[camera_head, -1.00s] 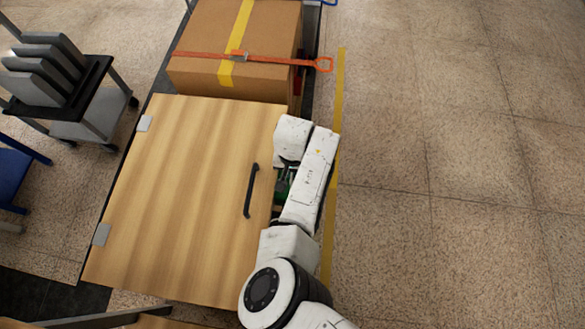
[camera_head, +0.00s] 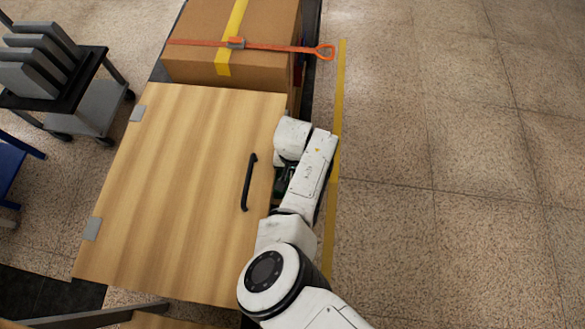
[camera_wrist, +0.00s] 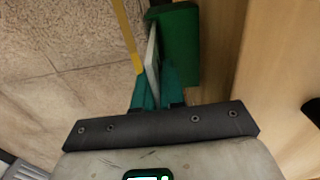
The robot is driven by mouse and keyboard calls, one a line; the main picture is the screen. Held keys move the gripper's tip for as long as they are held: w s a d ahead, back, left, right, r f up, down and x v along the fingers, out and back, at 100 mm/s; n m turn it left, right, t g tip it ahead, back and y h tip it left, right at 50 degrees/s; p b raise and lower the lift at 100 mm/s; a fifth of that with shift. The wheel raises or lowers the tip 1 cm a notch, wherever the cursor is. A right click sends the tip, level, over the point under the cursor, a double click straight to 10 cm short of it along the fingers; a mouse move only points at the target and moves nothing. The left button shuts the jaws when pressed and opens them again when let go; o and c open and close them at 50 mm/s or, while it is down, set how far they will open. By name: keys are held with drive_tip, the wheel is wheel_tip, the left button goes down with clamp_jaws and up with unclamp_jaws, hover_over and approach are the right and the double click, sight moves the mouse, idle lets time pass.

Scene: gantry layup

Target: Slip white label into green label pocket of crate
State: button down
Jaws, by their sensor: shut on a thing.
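The crate (camera_head: 185,190) is a pale wooden box with a black handle, below and left of my arm in the head view. The green label pocket (camera_wrist: 182,45) is on the crate's side in the wrist view. The white label (camera_wrist: 152,57) is a thin plate seen nearly edge-on, between my teal fingers. My gripper (camera_wrist: 156,78) is shut on it. The label's far end lies along the left edge of the pocket; I cannot tell whether it is inside. In the head view my wrist hides the label and pocket.
A cardboard box (camera_head: 195,62) with yellow tape and an orange strap stands beyond the crate. A cart with grey panels (camera_head: 35,65) is at the upper left. A yellow floor line (camera_head: 340,95) runs along the right, with open floor beyond it.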

drive_tip(key=c, duration=1.1)
unclamp_jaws()
drive_tip(key=shift+c, duration=0.2)
wheel_tip(320, 180, up, 11)
drive_tip(key=shift+f+p, duration=0.15)
drive_tip(key=shift+p, duration=1.05)
